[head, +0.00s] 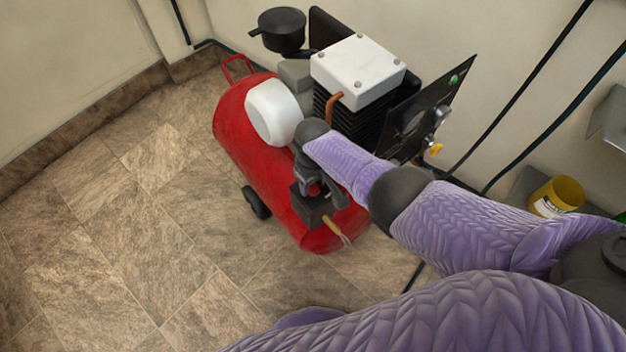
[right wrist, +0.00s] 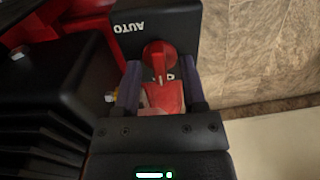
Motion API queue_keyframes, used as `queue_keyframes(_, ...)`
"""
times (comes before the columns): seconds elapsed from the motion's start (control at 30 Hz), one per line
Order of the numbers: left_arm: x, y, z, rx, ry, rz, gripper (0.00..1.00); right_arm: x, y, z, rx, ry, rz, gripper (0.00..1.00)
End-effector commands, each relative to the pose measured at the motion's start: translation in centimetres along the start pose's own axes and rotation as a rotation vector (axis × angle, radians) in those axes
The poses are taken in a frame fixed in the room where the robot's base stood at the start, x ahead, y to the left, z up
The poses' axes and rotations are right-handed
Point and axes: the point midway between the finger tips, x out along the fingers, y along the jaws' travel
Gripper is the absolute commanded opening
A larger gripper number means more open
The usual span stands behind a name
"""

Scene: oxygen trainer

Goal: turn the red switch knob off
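The red switch knob (right wrist: 159,58) shows in the right wrist view on the face of a black switch box (right wrist: 184,24) marked AUTO, upside down in this view. The knob's red grip points down the picture, away from that word. My right gripper (right wrist: 161,84) is open, with one finger on each side of the knob's grip; I cannot tell whether either touches it. In the head view my right gripper (head: 314,187) is at the black box (head: 311,210) on the red compressor; the knob is hidden there. My left gripper is not in view.
The red compressor tank (head: 245,128) carries a white filter housing (head: 272,112) and a motor with a white cover (head: 358,70). A black panel (head: 425,108) stands beside it. A yellow bucket (head: 557,197) is at the right. The tiled floor (head: 130,230) at left is clear.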

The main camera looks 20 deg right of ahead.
Motion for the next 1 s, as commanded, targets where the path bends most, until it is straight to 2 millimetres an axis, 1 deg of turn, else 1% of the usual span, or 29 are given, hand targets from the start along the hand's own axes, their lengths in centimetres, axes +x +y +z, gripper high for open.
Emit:
queue_keyframes(0.2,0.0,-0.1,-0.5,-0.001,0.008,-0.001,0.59,-0.1,0.0,0.0,0.001,0.000,0.000,0.53)
queue_keyframes(0.27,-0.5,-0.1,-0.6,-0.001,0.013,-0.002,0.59,-0.6,0.0,0.0,0.001,0.001,0.000,0.53)
queue_keyframes(0.37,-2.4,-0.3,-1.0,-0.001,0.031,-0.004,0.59,-3.2,0.0,-0.1,0.001,0.004,0.001,0.53)
queue_keyframes(0.4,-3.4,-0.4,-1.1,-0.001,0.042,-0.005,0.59,-4.5,0.0,-0.1,0.001,0.006,0.002,0.53)
queue_keyframes(0.5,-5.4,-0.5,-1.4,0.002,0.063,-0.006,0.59,-7.2,0.0,-0.1,0.001,0.007,0.001,0.53)
queue_keyframes(0.63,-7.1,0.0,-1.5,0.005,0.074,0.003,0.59,-9.4,0.0,-0.1,0.000,0.004,0.001,0.53)
queue_keyframes(0.77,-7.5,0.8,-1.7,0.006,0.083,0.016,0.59,-10.1,0.0,0.0,0.000,0.001,0.000,0.53)
queue_keyframes(1.0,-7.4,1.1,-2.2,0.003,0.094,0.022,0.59,-9.9,0.0,0.0,0.000,-0.001,0.000,0.53)
